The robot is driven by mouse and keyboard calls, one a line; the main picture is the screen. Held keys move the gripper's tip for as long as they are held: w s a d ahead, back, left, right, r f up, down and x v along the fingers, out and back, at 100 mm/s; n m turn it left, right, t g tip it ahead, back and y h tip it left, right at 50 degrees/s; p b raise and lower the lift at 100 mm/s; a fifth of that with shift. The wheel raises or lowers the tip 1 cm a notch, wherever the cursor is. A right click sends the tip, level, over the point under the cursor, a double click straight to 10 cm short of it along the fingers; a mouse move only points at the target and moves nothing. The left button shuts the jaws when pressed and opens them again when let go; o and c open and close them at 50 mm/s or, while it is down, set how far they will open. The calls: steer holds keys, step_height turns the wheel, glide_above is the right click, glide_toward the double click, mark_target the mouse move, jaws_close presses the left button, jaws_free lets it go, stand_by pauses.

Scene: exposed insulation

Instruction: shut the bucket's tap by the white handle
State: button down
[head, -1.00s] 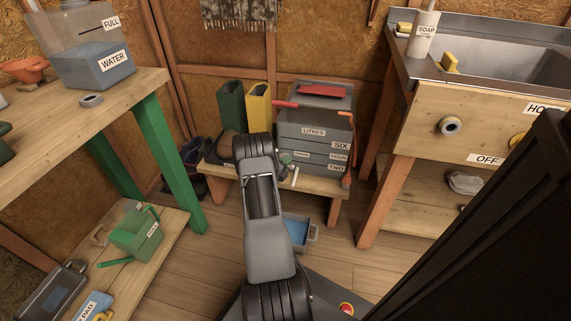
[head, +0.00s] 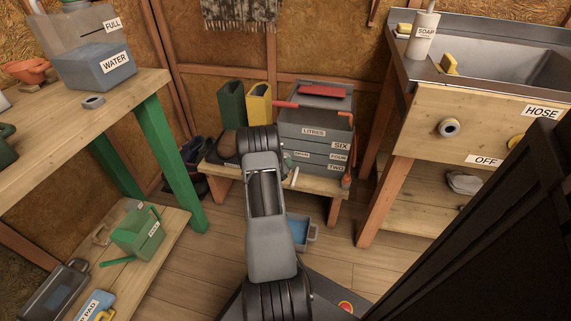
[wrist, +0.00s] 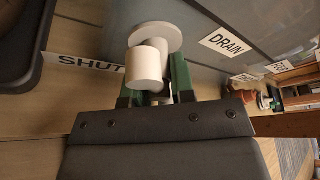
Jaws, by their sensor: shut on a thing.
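The grey bucket (head: 317,122) stands on a low wooden bench, marked LITRES, SIX, FOUR and TWO. Its white tap (wrist: 155,38) sticks out from the bucket wall in the wrist view, between a SHUT label (wrist: 90,64) at left and a DRAIN label (wrist: 226,41) at right. My gripper (wrist: 155,88) is at the tap, one green finger on each side of a white part below the round flange. It is shut on the white handle (wrist: 163,97), which is partly hidden by the tap's thick white cylinder. In the head view my arm hides most of the grip.
A red bar (head: 320,91) lies across the bucket's top. Green and yellow containers (head: 259,106) stand left of it. A blue tray (head: 300,231) is on the floor below the bench. A sink counter (head: 455,115) is at right, a green-legged table (head: 80,115) at left.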

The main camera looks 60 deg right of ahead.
steer(key=m+t+b, duration=0.1)
steer(key=m+t+y, duration=0.1)
steer(key=m, duration=0.1)
steer(key=shift+w+f+b, duration=0.15)
steer(key=shift+f+b, duration=0.1)
steer(key=shift+b, duration=0.1)
steer(key=shift+w+a+m+t+y+b, duration=0.15)
steer(key=shift+m+t+y+b, duration=0.5)
steer(key=shift+m, duration=0.75)
steer(key=shift+t, duration=0.35)
steer(key=c, duration=1.1)
jaws_free()
steer(key=shift+r, duration=0.1)
steer(key=shift+h, duration=0.25)
steer(key=shift+p+v, duration=2.6)
steer(key=shift+v, duration=4.25)
